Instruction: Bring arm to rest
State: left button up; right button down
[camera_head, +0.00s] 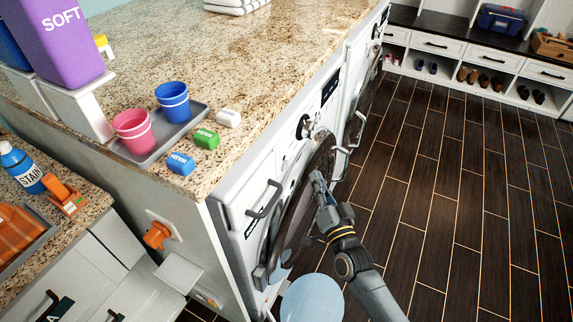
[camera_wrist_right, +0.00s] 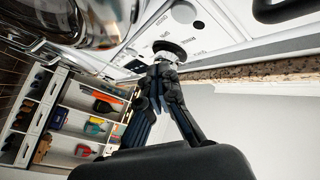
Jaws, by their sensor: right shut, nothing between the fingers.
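My right arm comes in from the bottom right of the head view. Its gripper (camera_head: 318,183) is in front of the round door (camera_head: 300,200) of the near white washer (camera_head: 240,225). In the right wrist view the gripper's fingers (camera_wrist_right: 163,72) are together with nothing between them. They point toward the washer's front panel, near a round knob (camera_wrist_right: 170,50). I cannot tell whether they touch it. My left gripper does not show in the head view.
The granite counter (camera_head: 255,85) holds a grey tray (camera_head: 165,140) with pink and blue cups and several small labelled blocks. A second machine stands beyond. A pale blue round thing (camera_head: 312,300) is below the washer. Dark wood floor (camera_head: 470,190) is clear at right.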

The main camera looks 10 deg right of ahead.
jog(key=shift+s+d, duration=0.1)
jog(key=shift+d, duration=0.05)
dwell(0.3)
jog(key=s+d+f+n+g+h, duration=0.1)
jog(key=s+f+g, duration=0.2)
jog(key=s+f, duration=0.55)
jog(key=s+d+f+n+g, duration=0.1)
jog(key=s+f+n+g, duration=0.15)
jog(key=f, duration=1.15)
jog(key=s+d+f+n+g+h, duration=0.15)
jog(key=s+f+g, duration=0.35)
jog(key=f, duration=0.7)
jog(key=s+d+f+n+g, duration=0.1)
jog(key=s+f, duration=0.4)
jog(key=s, duration=0.6)
jog(key=s+d+f+g+h, duration=0.1)
jog(key=s+f+g, duration=0.3)
jog(key=s, duration=0.6)
jog(key=s+d+f+n+g, duration=0.1)
jog(key=s+d+f+g, duration=0.1)
jog(key=s+f, duration=0.4)
jog(key=s+d, duration=0.1)
jog(key=s, duration=0.4)
jog(key=shift+s+d+n+g, duration=0.25)
jog(key=shift+s+n+g, duration=0.05)
jog(key=shift+g, duration=0.05)
